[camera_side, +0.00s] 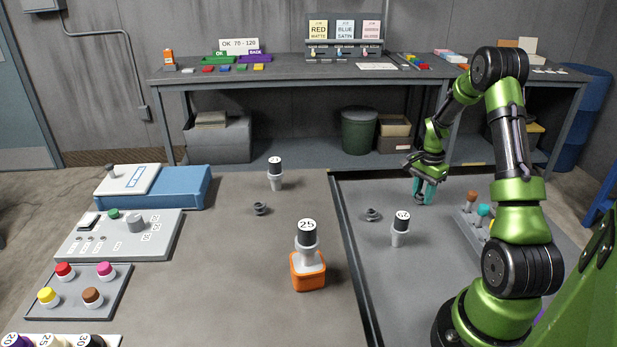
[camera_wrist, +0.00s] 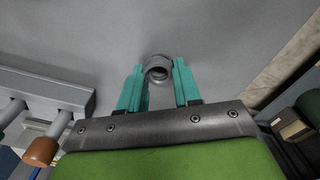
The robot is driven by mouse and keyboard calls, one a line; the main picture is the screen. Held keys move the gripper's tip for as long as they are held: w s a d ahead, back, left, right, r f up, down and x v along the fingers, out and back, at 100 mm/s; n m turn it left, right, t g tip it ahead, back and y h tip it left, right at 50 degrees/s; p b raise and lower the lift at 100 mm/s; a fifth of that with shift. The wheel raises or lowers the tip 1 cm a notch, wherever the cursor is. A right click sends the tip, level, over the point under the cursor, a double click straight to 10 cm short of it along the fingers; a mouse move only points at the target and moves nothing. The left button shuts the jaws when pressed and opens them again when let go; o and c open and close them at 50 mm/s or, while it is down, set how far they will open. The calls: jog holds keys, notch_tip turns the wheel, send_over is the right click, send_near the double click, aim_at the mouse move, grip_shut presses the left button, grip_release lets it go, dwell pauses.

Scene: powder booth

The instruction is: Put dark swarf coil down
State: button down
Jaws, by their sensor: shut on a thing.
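My gripper (camera_side: 424,192) is low over the grey right-hand part of the table, near its back edge. Its teal fingers show in the wrist view (camera_wrist: 158,82), shut on a dark swarf coil (camera_wrist: 158,68) that sits between the fingertips. In the side view I cannot make out the held coil, and I cannot tell whether it touches the surface. Another dark coil (camera_side: 372,214) lies on the right-hand part, left of my gripper. A similar coil (camera_side: 260,208) lies left of the black divider.
A black divider strip (camera_side: 350,250) splits the table. A black-topped white bottle (camera_side: 400,232) stands front left of my gripper; a rack (camera_side: 470,222) with coloured plugs stands right. An orange-based bottle (camera_side: 308,268) and another bottle (camera_side: 275,176) stand left of the strip.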

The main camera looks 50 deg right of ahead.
aim_at(422, 193)
jog(key=c, duration=0.8)
grip_release()
jog(key=shift+r, duration=0.1)
notch_tip(422, 193, up, 12)
jog(key=w+a+r+n+t, duration=0.2)
jog(key=w+a+r+n, duration=0.15)
jog(key=a+r, duration=0.4)
jog(key=s+a+r+n+t, duration=0.15)
jog(key=a+n, duration=0.25)
jog(key=a, duration=0.7)
jog(key=a+r+n+t, duration=0.2)
jog(key=a+r+n, duration=0.15)
jog(key=a, duration=0.75)
jog(key=s+a+n, duration=0.2)
jog(key=a, duration=0.1)
jog(key=s+a+n+t+y, duration=0.1)
jog(key=s+a+n, duration=0.1)
jog(key=a, duration=0.1)
jog(key=s+a+n+y, duration=0.1)
jog(key=s+a+n, duration=0.1)
jog(key=shift+a+f+t, duration=0.35)
jog(key=shift+a, duration=0.05)
